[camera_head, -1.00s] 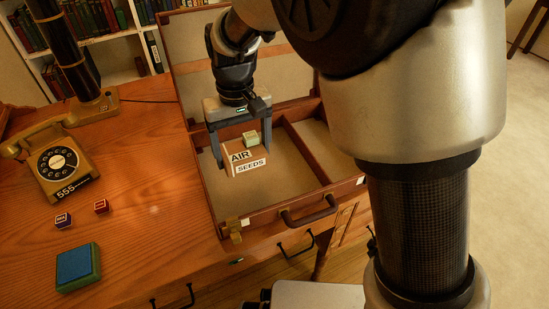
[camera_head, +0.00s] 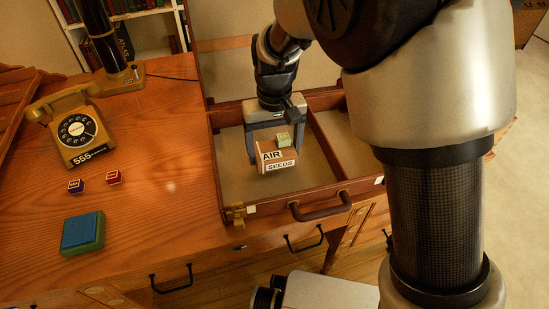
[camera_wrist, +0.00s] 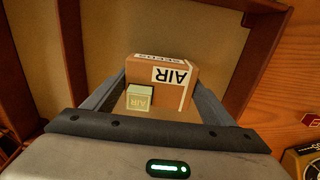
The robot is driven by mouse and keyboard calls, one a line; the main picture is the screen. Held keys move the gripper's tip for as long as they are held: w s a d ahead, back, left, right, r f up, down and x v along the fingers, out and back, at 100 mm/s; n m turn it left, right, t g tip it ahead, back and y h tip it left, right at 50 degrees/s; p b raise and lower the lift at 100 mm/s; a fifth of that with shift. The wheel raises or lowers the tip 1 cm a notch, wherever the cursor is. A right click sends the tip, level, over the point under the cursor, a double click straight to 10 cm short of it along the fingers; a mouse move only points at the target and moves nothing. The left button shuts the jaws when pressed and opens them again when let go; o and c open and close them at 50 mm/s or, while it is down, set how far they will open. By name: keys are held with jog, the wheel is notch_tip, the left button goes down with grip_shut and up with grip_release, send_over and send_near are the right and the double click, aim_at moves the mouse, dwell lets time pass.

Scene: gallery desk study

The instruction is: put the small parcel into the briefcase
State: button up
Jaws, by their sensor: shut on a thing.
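The small parcel (camera_head: 271,167) is a brown cardboard box with white AIR and SEEDS labels. My gripper (camera_head: 276,157) is shut on it, one finger at each side. It holds the parcel within the left, larger compartment of the open brown briefcase (camera_head: 272,210); I cannot tell whether it touches the floor. In the wrist view the parcel (camera_wrist: 172,72) sits between the fingers, above the tan lining.
A divider (camera_head: 330,143) separates the narrower right compartment, which looks empty. The briefcase lid stands open behind my arm.

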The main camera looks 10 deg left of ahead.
jog(key=shift+f, duration=1.2)
jog(key=shift+f, duration=0.2)
jog(key=o, duration=1.3)
jog(key=shift+c, duration=0.2)
